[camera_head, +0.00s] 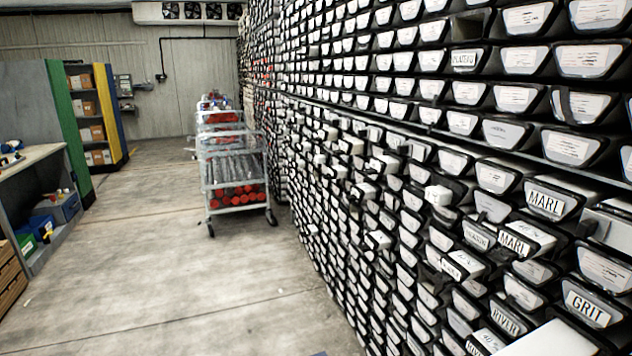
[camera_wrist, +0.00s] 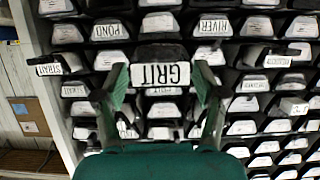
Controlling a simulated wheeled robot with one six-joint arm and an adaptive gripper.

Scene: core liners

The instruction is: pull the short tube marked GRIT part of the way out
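In the wrist view, a tube end with a white label reading GRIT (camera_wrist: 160,74) faces the camera, upside down in the picture. My gripper (camera_wrist: 161,76) is open, with one green and dark finger on each side of this end. Narrow gaps seem to show between the fingers and the label, and I cannot tell whether either finger touches the tube. The tube's length behind its face is hidden. In the head view, a GRIT label (camera_head: 588,308) shows at the lower right of the rack. I cannot tell whether it is the same tube. My gripper is not clear there.
The rack (camera_head: 430,115) is packed with black-rimmed tube ends, several jutting out. MARL (camera_head: 545,204) and RIVER (camera_head: 505,320) labels show. In the wrist view, STRAIT (camera_wrist: 48,70) and POND (camera_wrist: 110,30) are near. A trolley (camera_head: 233,170) stands in the aisle. The floor (camera_head: 170,270) is clear.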

